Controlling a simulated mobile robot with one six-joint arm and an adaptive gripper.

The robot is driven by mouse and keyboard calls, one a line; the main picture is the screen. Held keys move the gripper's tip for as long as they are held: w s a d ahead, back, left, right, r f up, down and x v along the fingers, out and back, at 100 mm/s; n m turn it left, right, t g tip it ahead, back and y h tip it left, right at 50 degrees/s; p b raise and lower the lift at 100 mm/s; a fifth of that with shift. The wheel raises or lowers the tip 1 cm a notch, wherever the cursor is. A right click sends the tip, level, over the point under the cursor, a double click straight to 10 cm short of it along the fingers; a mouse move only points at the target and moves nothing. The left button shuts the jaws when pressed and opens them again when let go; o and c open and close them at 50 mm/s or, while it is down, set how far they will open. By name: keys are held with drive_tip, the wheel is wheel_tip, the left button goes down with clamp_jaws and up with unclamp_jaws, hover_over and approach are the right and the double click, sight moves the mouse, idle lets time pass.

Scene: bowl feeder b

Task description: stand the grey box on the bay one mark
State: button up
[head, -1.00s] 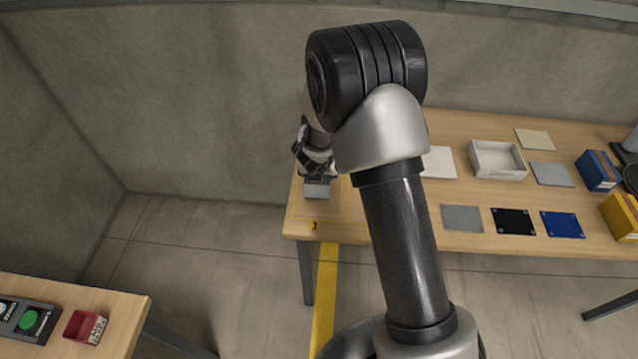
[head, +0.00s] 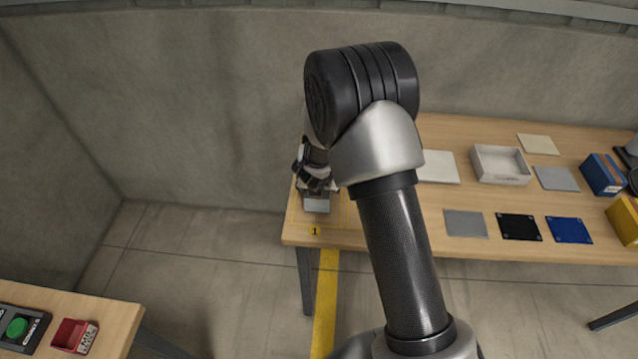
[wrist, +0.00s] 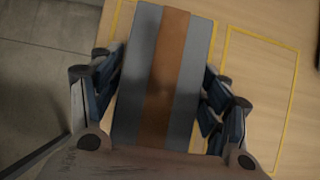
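The grey box (head: 316,203) is at the left end of the long wooden table, over the yellow outline labelled 1, the bay one mark (head: 314,231). In the wrist view the grey box (wrist: 185,75) shows a brown stripe along its middle and covers much of an outline. My gripper (head: 316,182) is above the box in the head view. In the wrist view its fingers (wrist: 163,85) lie against both long sides of the box, so it looks shut on it. I cannot tell whether the box's underside touches the table.
A second yellow outline (wrist: 290,75) lies to the right and is empty where visible. Further right are a white tray (head: 500,177), flat grey, black and blue plates, and blue and yellow boxes. A wall is behind.

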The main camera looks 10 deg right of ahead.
drive_tip(key=shift+o, duration=0.5)
drive_tip(key=shift+r+p, duration=0.3)
drive_tip(key=p+v, duration=0.3)
drive_tip(key=v, duration=0.8)
drive_tip(key=shift+s+r, duration=0.1)
drive_tip(key=shift+r, duration=0.15)
drive_tip(key=s+a+r+n+t+y, duration=0.1)
drive_tip(key=s+a+r+n+y, duration=0.2)
drive_tip(key=r+n, duration=0.75)
drive_tip(key=s+a+r+n+y, duration=0.2)
drive_tip(key=s+a+r+n, duration=0.1)
drive_tip(key=s+r+n, duration=0.85)
drive_tip(key=s+d+n+g+h, duration=0.1)
drive_tip(key=s+d+n, duration=0.3)
drive_tip(key=s+n, duration=0.4)
drive_tip(key=s+d+r+n+g+h, duration=0.1)
drive_tip(key=s+d+n, duration=0.3)
drive_tip(key=s+n, duration=0.4)
drive_tip(key=shift+n+g+h, duration=0.4)
drive_tip(key=shift+n+h, duration=0.1)
drive_tip(key=shift+n, duration=0.2)
